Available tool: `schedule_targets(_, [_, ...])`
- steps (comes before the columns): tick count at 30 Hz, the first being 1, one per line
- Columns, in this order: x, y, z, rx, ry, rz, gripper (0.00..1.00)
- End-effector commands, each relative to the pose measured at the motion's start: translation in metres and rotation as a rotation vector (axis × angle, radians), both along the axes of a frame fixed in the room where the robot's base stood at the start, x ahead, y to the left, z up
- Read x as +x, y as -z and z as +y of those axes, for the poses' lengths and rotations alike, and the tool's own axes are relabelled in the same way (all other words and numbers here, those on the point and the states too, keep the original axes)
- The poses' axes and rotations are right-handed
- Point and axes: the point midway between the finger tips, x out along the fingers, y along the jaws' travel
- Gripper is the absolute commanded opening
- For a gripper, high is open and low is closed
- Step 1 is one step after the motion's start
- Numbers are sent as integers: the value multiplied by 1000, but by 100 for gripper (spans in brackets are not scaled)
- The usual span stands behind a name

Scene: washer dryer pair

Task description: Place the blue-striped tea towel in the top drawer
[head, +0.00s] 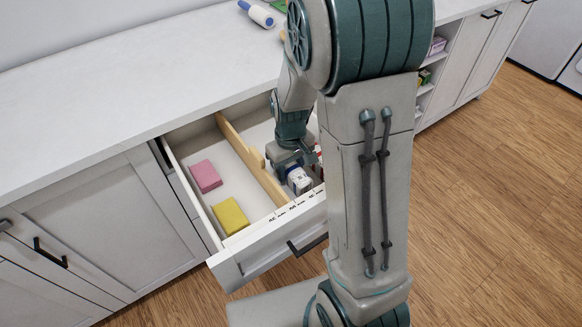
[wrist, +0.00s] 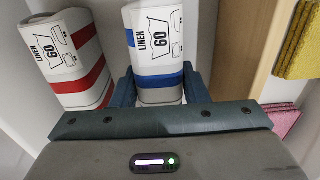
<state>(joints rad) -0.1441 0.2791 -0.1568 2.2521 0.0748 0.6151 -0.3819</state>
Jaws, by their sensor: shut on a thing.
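The top drawer (head: 240,272) is pulled open below the counter. My gripper (head: 288,163) reaches down into its right compartment. It is shut on the blue-striped tea towel (head: 299,180), a white rolled or folded bundle. In the wrist view, the towel (wrist: 153,35) has a blue band and a "LINEN 60" label, and my fingers lie on either side of it. A red-striped towel (wrist: 66,50) with the same label stands beside it on the left. Whether the blue-striped towel rests on the drawer floor is hidden.
A wooden divider (head: 250,160) splits the drawer. The counter (head: 130,85) is mostly clear. My arm hides the drawer's right side.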

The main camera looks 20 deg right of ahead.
Motion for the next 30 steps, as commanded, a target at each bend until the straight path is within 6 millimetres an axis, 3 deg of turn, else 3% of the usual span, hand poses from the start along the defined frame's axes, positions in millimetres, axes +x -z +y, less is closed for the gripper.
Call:
schedule_targets(4, [0, 5, 0, 0, 0, 0, 17])
schedule_targets(5, [0, 3, 0, 0, 0, 0, 49])
schedule_targets(6, [0, 3, 0, 0, 0, 0, 60])
schedule_targets(7, [0, 3, 0, 0, 0, 0, 62])
schedule_targets(19, [1, -7, 0, 0, 0, -3, 62])
schedule_targets(30, [1, -84, 0, 0, 0, -6, 62])
